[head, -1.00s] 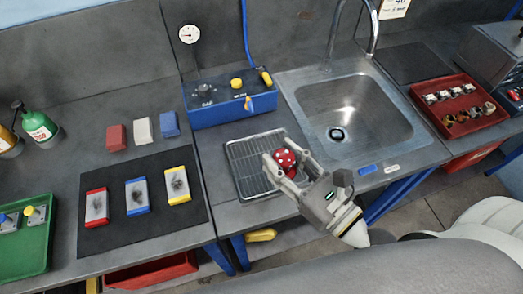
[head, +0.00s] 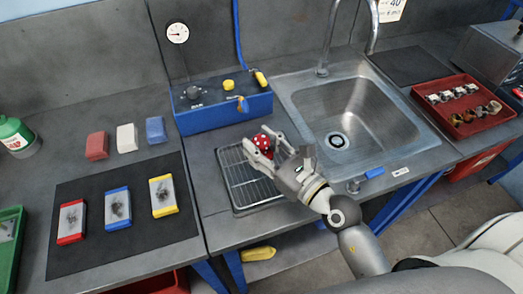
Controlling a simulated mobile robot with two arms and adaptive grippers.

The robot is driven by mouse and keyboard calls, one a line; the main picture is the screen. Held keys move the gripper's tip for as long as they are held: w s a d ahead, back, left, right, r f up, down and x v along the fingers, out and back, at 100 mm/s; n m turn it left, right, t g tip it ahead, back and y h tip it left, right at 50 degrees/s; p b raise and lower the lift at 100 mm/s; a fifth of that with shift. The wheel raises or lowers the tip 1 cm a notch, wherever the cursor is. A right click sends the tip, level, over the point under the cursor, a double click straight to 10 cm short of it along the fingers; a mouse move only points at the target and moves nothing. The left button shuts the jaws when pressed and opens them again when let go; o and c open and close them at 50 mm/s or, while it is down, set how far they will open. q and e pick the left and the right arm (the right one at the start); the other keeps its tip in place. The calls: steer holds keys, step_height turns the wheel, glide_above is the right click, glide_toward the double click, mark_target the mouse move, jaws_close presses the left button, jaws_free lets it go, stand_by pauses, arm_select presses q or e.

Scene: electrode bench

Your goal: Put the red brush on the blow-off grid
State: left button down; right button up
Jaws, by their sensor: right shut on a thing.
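My right gripper (head: 265,152) is shut on the red brush (head: 263,141), a small red thing with white spots. Its lower part is partly hidden by the fingers. The blow-off grid (head: 240,182) is a wire rack in a shallow metal tray, left of the sink. The brush shows over the grid's back right corner, near the blue box; it seems raised, but its exact height is hard to tell. The grid is bare where I see it. My left gripper is not in view.
A blue control box (head: 222,111) stands just behind the grid. The sink (head: 350,110) is to the right. A black mat (head: 95,247) with framed plates and red, white and blue blocks lie to the left. A red tray (head: 460,106) of parts stands far right.

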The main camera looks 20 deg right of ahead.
steer(key=shift+d+f, duration=0.1)
steer(key=shift+f, duration=0.75)
steer(key=shift+f, duration=0.15)
steer(key=o, duration=1)
steer(key=shift+o, duration=0.2)
